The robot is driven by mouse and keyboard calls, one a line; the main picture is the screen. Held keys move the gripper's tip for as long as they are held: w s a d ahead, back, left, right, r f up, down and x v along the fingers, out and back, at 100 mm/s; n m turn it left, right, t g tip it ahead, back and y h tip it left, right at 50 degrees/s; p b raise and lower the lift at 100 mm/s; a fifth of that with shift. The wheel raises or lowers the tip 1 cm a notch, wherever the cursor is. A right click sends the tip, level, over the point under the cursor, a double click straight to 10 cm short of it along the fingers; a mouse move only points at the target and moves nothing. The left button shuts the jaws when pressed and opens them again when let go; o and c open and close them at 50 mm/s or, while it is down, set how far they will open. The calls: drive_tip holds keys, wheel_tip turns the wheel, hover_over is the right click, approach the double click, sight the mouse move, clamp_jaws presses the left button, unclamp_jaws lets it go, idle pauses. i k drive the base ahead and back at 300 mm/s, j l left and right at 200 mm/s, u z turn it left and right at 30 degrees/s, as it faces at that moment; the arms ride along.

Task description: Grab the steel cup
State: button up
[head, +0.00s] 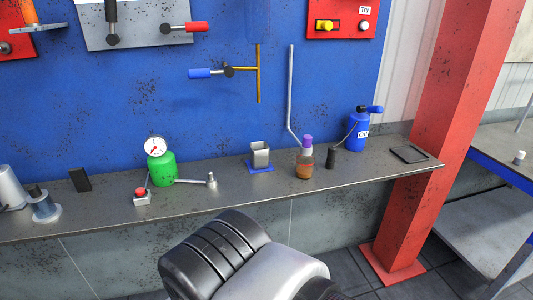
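Part of my arm shows at the bottom centre, in front of and below the shelf and apart from the cup. My gripper's fingers do not show in this view.
A brown bottle with a purple cap (304,160) stands just right of the cup, with a black cylinder (331,158) and a blue oil can (358,130) beyond. A green tank with a gauge (161,167) is to the left. A red post (440,120) rises at right.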

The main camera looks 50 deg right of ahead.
sight(259, 152)
drive_tip(key=z, duration=1.45)
drive_tip(key=i+j+z, duration=0.25)
drive_tip(key=i+j, duration=0.35)
drive_tip(key=i+j+z, duration=0.25)
drive_tip(key=i+j, duration=0.4)
drive_tip(key=k+j, duration=0.05)
drive_tip(key=j, duration=0.05)
